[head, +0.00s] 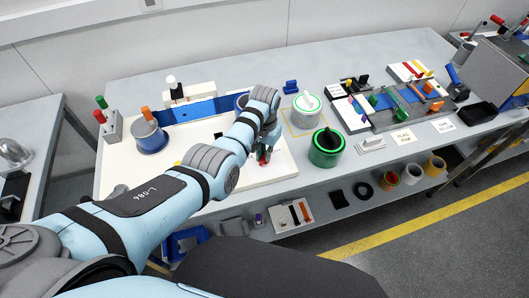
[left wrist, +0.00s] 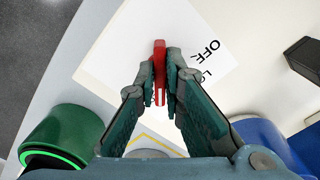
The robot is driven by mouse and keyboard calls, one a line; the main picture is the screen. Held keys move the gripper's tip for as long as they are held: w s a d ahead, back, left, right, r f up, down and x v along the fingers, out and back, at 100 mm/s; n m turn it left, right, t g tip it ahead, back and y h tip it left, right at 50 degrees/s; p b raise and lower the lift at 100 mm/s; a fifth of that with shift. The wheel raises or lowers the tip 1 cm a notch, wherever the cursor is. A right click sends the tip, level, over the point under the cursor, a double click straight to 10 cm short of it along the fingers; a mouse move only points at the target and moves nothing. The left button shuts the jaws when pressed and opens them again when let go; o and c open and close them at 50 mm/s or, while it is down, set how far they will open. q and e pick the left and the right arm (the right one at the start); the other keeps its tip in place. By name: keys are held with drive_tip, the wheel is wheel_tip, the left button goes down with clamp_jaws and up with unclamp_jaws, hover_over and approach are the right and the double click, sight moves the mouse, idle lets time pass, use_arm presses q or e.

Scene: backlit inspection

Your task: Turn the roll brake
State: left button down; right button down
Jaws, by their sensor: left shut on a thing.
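The roll brake's red lever (left wrist: 159,52) stands on a white plate (left wrist: 108,62) in the left wrist view. Black lettering beside it reads "OFF", with a second word starting "LO" partly hidden by a finger. My left gripper (left wrist: 162,78) is shut on the red lever, a fingertip on each side of it. In the head view my left gripper (head: 265,152) is at the right part of the white board on the bench, and my arm hides much of it. My right gripper is in neither view.
A green can with a lit rim (head: 326,148) stands close to the right of my gripper, with a white-grey can (head: 306,110) behind it. A blue roll (head: 148,136) stands at the left. Trays with coloured parts (head: 388,101) fill the right side of the bench.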

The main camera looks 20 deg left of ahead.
use_arm(q)
drive_tip(key=shift+m, duration=1.3)
drive_tip(key=c, duration=1.7)
unclamp_jaws()
drive_tip(key=shift+w, duration=0.1)
wheel_tip(320, 180, up, 12)
